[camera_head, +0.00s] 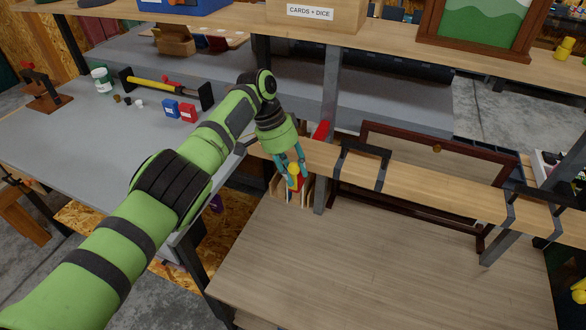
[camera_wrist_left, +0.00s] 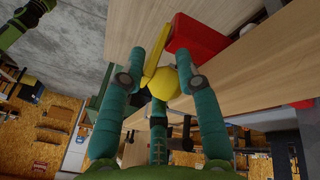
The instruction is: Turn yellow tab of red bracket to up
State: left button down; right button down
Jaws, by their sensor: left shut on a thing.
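My left gripper (camera_head: 289,160) is at the front of the wooden beam, with its teal fingers pointing down. It is shut on the yellow tab (camera_head: 293,170) of the red bracket (camera_head: 299,184), which shows just below the fingers. In the left wrist view, the yellow tab (camera_wrist_left: 157,57) has a long flat part and a rounded part between the fingertips (camera_wrist_left: 166,76). The red bracket (camera_wrist_left: 196,38) is beside it against the wood. The fingers partly hide the tab in the head view, and I cannot tell which way it points there. My right gripper is not in view.
The wooden beam (camera_head: 405,176) runs to the right, with dark straps and a dark red frame (camera_head: 470,155). A grey post (camera_head: 331,95) stands close by, with another red piece (camera_head: 320,130) beside it.

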pick_arm(q)
jog(key=c, duration=1)
grip_release()
jog(key=shift+w+d+r, duration=0.15)
jog(key=shift+w+r, duration=0.1)
jog(key=shift+o, duration=0.2)
jog(key=shift+w+d+f, duration=0.1)
jog(key=shift+w+f, duration=0.05)
jog(key=shift+f, duration=0.05)
jog(key=v, duration=1.2)
